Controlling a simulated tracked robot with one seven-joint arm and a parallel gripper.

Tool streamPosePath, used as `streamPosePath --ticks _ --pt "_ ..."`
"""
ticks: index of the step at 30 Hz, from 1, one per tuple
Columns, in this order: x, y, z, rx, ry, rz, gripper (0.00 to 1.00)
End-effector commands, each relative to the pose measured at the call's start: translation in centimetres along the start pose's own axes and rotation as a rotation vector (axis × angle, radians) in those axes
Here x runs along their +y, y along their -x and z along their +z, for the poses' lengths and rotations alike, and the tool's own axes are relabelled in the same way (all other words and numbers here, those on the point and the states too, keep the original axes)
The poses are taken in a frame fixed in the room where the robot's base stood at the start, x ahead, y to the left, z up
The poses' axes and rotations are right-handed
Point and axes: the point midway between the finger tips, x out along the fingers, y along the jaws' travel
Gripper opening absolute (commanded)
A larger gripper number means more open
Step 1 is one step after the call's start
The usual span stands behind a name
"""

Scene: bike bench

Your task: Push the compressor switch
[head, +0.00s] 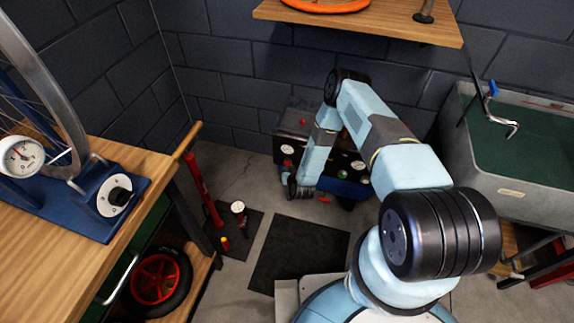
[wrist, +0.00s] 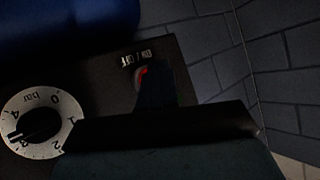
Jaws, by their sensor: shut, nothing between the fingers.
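The compressor (head: 342,160) stands on the floor by the back wall, partly hidden behind my arm. In the wrist view its dark panel (wrist: 98,78) carries an ON / OFF label, with a small red switch (wrist: 143,73) just below it. My gripper (wrist: 155,88) is shut and empty. Its dark fingers overlap the switch in that view and hide its lower part. Whether the fingertips touch the switch cannot be told. In the head view my gripper is low by the compressor's left side, mostly hidden by the arm.
A sink (head: 520,145) is at right, a shelf (head: 385,25) overhead.

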Motion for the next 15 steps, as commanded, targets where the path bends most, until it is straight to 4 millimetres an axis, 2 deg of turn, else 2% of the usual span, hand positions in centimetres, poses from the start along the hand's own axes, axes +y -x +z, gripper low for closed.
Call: streamPosePath --ticks 15 --pt "0.47 -0.57 -0.45 0.001 0.0 0.0 0.0"
